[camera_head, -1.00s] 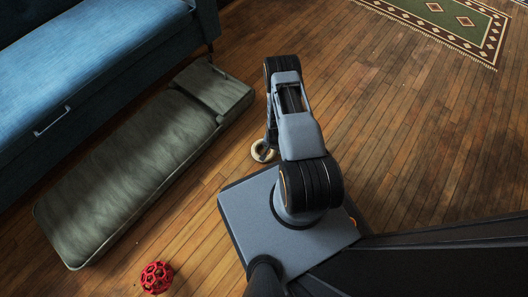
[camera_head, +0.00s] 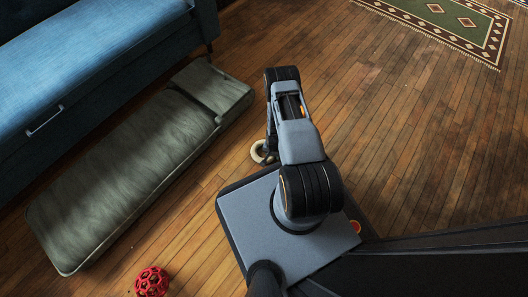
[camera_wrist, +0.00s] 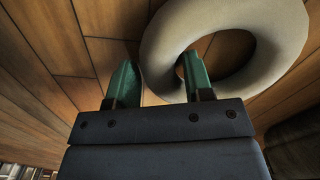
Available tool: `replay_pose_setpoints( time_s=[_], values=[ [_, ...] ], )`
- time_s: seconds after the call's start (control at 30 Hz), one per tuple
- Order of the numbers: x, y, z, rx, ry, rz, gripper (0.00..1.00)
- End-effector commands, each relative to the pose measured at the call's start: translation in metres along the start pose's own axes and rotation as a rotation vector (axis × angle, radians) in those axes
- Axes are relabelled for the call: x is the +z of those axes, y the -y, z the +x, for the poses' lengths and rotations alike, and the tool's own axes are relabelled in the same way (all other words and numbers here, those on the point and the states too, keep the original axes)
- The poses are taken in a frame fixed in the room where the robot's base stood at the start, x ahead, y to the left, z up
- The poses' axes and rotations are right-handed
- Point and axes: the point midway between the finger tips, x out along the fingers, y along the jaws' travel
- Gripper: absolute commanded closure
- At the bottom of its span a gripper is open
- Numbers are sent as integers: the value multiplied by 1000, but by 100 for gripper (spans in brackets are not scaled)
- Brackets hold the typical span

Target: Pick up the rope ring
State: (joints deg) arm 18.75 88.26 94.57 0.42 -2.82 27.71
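The rope ring (camera_head: 257,152) is a thick cream-coloured ring on the wooden floor, partly hidden behind my arm in the head view. It shows large in the wrist view (camera_wrist: 282,45), at the upper right. My gripper (camera_wrist: 158,75) has two green fingers spread apart. The right finger stands inside the ring's hole, and the left finger is outside the ring. The ring's left side lies between them. Whether the fingers touch it is hard to tell. In the head view my gripper is mostly hidden behind my arm.
A long green cushion (camera_head: 130,170) lies on the floor left of the ring, beside a blue sofa (camera_head: 85,60). A red openwork ball (camera_head: 151,281) lies at the lower left. A patterned rug (camera_head: 450,22) is at the upper right. The floor right of my arm is clear.

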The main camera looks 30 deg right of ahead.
Motion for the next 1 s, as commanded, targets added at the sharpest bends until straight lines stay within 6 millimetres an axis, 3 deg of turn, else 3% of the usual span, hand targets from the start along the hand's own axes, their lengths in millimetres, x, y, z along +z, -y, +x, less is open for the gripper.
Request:
replay_pose_setpoints(
  time_s=[0.43, 0.77, 1.0],
  values=[
    [0, 0, 0, 0, 0, 0, 95],
    [0, 0, -5, 0, 0, 0, 95],
    [-1, 1, -35, -1, -2, -2, 95]
  ],
)
